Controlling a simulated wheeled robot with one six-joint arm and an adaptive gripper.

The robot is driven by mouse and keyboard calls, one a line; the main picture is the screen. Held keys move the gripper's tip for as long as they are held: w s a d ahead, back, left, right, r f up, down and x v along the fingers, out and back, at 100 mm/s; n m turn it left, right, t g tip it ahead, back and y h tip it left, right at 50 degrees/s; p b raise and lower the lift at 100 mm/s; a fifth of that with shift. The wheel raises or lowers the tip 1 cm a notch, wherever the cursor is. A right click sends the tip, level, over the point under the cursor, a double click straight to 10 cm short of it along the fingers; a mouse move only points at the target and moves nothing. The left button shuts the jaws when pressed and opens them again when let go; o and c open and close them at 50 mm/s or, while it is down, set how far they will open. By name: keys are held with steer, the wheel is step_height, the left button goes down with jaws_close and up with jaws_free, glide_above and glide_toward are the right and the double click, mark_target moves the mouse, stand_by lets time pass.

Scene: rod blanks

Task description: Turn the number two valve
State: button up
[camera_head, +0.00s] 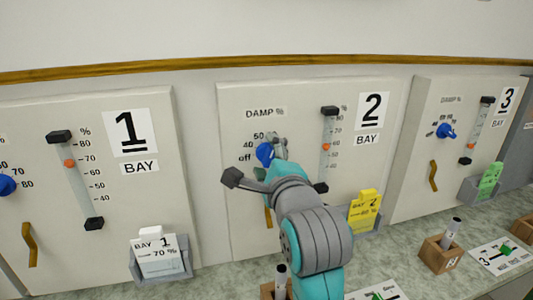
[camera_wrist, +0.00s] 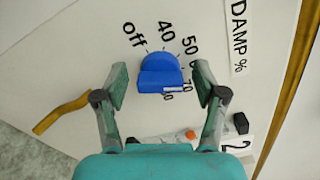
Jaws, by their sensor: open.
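The number two valve is a blue knob (camera_head: 264,153) under the "DAMP %" label on the bay 2 panel (camera_head: 240,215). In the wrist view the blue knob (camera_wrist: 160,72) sits between the two fingers, with marks from "off" through 40 and 50 up around it. I cannot tell exactly which mark it points at. My gripper (camera_wrist: 160,84) is open, one finger on each side of the knob, with a visible gap on both sides. In the head view my gripper (camera_head: 279,147) is at the knob and partly covers it and its marks.
A yellow bay 2 card (camera_head: 364,210) stands in a holder; its percentage is hard to read. A gauge (camera_head: 326,145) with an orange marker is right of the knob. A brown handle (camera_head: 268,216) is below. Bay 1 (camera_head: 100,200) and bay 3 (camera_head: 410,180) flank the panel.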

steer(key=c, duration=1.2)
steer(key=shift+o, duration=0.2)
steer(key=shift+n, duration=0.3)
steer(key=n, duration=0.5)
steer(key=shift+f, duration=0.15)
steer(key=n, duration=0.6)
steer(key=shift+f+n, duration=0.1)
steer(key=shift+n, duration=0.2)
steer(key=n, duration=0.6)
steer(key=shift+d, duration=0.15)
steer(key=n, duration=0.5)
steer(key=shift+n, duration=0.3)
